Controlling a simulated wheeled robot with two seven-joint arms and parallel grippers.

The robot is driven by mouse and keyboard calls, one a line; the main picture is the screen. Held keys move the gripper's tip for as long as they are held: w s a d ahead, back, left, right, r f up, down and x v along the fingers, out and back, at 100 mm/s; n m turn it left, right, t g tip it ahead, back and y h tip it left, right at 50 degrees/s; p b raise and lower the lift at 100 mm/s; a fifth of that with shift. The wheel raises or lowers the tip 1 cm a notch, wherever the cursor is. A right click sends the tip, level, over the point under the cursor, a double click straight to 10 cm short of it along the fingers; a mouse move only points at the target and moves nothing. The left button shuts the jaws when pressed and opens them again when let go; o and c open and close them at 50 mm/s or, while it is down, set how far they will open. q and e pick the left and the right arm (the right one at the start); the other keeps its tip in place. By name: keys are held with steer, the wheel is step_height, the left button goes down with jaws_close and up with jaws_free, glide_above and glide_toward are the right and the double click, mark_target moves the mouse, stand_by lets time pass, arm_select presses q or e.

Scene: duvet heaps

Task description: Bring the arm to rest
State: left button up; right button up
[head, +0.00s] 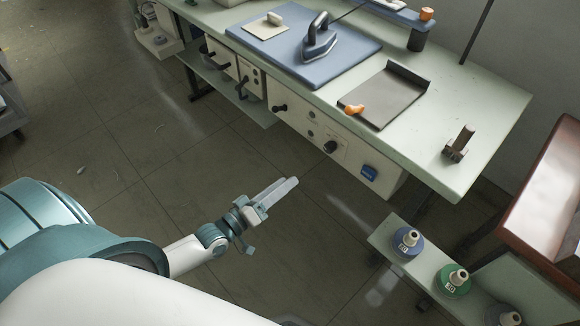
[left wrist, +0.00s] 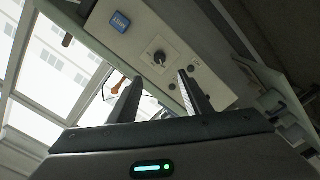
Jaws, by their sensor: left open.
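My left gripper (head: 279,190) reaches in from the lower left in the head view. It hangs over the open floor, in front of the workbench and apart from it. In the left wrist view its two fingers (left wrist: 160,100) stand apart with nothing between them. Beyond them in that view is the bench's front panel (left wrist: 165,45), with a black knob and a blue switch. My right gripper is not in view.
The pale green workbench (head: 480,120) carries a blue mat (head: 260,47) with an iron (head: 319,40) and a dark tray (head: 398,92). A low shelf at lower right holds a blue spool (head: 407,243) and a green spool (head: 453,280). Floor (head: 130,130) at left is mostly clear.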

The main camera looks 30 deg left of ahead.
arm_select(q)
steer(key=s+d+f+m+g+y+p, duration=0.1)
steer(key=s+f+m+g+y, duration=0.2)
steer(key=f, duration=0.8)
steer(key=s+d+f+m+g+p, duration=0.1)
steer(key=s+f+m+g+p, duration=0.3)
steer(key=f, duration=0.6)
steer(key=s+d+f+g+y, duration=0.1)
steer(key=s+d+f+g, duration=0.1)
steer(key=s+f, duration=0.4)
steer(key=s+d+f+m+g+y+b, duration=0.1)
steer(key=s+d+f+g, duration=0.1)
steer(key=s+f, duration=0.4)
steer(key=s, duration=0.2)
steer(key=shift+s+f+g, duration=0.2)
steer(key=shift+s+g, duration=0.1)
steer(key=shift+s, duration=0.05)
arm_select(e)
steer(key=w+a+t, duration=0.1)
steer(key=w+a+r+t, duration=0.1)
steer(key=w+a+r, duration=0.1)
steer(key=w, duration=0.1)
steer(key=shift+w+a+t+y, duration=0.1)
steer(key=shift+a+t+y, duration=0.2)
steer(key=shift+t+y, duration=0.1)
